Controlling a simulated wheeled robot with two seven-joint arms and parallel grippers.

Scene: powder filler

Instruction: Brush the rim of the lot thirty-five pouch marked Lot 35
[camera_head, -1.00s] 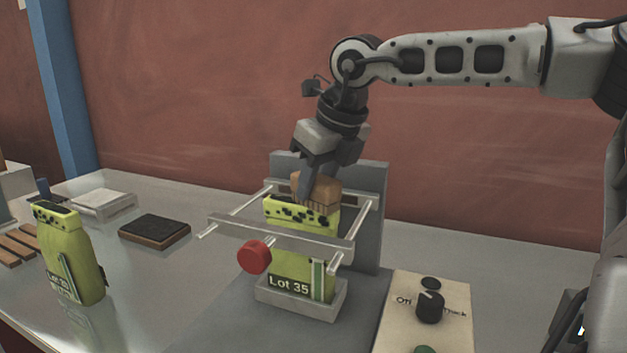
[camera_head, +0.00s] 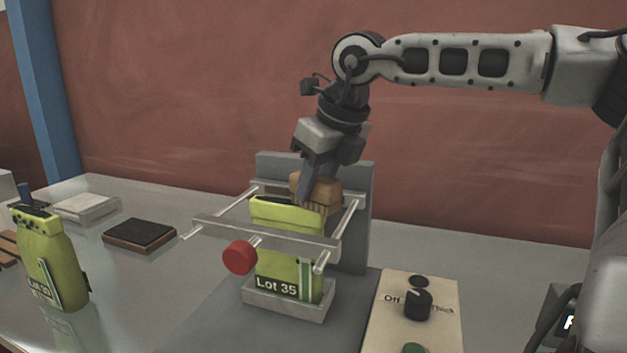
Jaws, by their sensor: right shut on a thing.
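The yellow-green pouch marked Lot 35 (camera_head: 276,268) stands upright in a small grey tray of the filler, between the metal bars of a clamp frame. Its rim (camera_head: 285,213) shows plain yellow-green, with no dark specks on the side I can see. My right gripper (camera_head: 318,182) points down behind the rim and is shut on a brown brush (camera_head: 322,192). The brush's bristles are at the rim's back right edge; whether they touch it is hard to tell. My left gripper is out of view.
Another yellow-green pouch (camera_head: 52,262) with dark specks on its rim stands at the left, its label hard to read. A red knob (camera_head: 240,257) sticks out in front of the frame. A dark pad (camera_head: 139,234) lies behind left. A dial panel (camera_head: 415,318) is at the right.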

